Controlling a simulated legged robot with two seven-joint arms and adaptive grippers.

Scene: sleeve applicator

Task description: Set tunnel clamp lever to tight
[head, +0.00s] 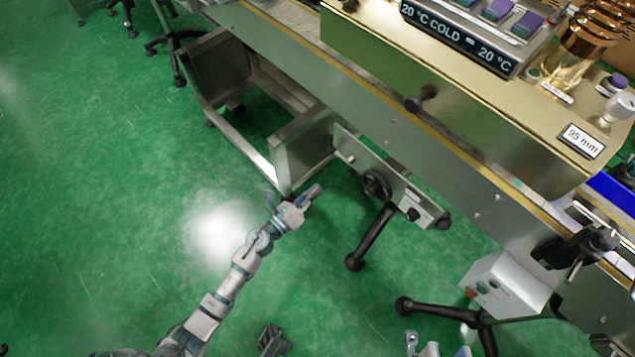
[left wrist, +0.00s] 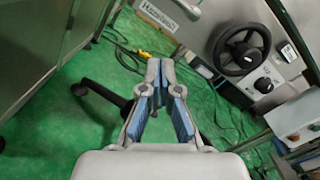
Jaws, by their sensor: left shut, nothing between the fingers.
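My left gripper (head: 303,200) is near the middle of the head view, in front of the steel frame under the machine. In the left wrist view its fingers (left wrist: 160,66) meet at the tips with nothing between them. A dark knob-ended lever (head: 420,101) sticks out from the side of the brass-coloured tunnel (head: 400,58). A black clamp with a handle (head: 578,248) sits on the rail at the right. No label shows which is the tunnel clamp lever. My left gripper touches neither. Part of my right gripper (head: 436,348) shows at the bottom edge; its fingertips are unclear.
A black handwheel (head: 377,184) is on a plate below the conveyor; it also shows in the left wrist view (left wrist: 241,49). A white control box (head: 505,283) hangs at the lower right. Black machine feet (head: 370,238) stick out. Green floor (head: 110,190) is open at the left.

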